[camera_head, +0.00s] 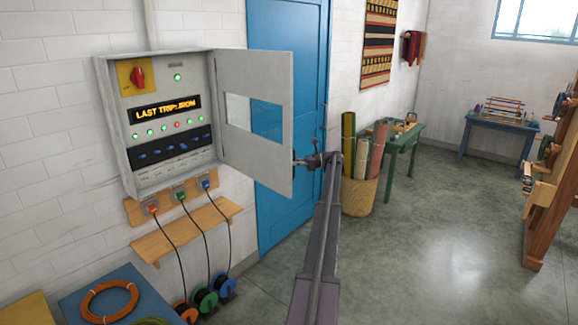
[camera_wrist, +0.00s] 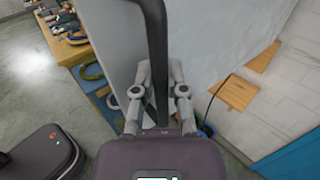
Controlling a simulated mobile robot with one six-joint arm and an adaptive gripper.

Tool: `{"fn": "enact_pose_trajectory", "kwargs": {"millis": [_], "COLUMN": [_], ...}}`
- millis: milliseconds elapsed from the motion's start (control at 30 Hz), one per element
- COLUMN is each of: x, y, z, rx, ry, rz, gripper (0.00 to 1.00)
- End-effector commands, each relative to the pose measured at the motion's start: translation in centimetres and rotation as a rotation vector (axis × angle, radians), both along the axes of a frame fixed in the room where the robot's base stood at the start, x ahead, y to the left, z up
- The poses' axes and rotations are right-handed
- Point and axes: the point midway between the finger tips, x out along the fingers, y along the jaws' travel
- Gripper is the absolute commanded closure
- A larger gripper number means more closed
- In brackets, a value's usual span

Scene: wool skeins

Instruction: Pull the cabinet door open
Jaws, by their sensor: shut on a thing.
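The grey cabinet (camera_head: 104,118) hangs on the white brick wall at the left in the head view. Its cabinet door (camera_head: 268,160) stands wide open, swung out to the right, with a cut-out window in it. In the wrist view the door is a pale panel (camera_wrist: 215,45) behind the fingers. My gripper (camera_head: 304,162) is at the outer edge of the door in the head view. In the wrist view my gripper (camera_wrist: 160,72) has its two fingers on either side of a dark bar handle (camera_wrist: 157,45) and is shut on it. The handle is mostly hidden in the head view.
A blue room door (camera_head: 283,205) is behind the cabinet door. A basket of rolls (camera_head: 359,192) is right of my arm.

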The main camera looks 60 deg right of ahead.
Motion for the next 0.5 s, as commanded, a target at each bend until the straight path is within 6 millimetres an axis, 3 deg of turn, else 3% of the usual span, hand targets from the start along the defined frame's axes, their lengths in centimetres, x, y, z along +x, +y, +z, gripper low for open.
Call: {"fn": "enact_pose_trajectory", "kwargs": {"millis": [200,233,333,500], "x": [0.2,0.3,0.5,0.9], "y": [0.6,0.7,0.8,0.9], "z": [-0.2,-0.2,-0.1,-0.1], "rx": [-0.001,-0.001,-0.001,-0.001], "ry": [0.007,0.007,0.006,0.004], "rz": [0.013,0.014,0.016,0.017], "gripper": [1.0,0.74,0.47,0.47]}}
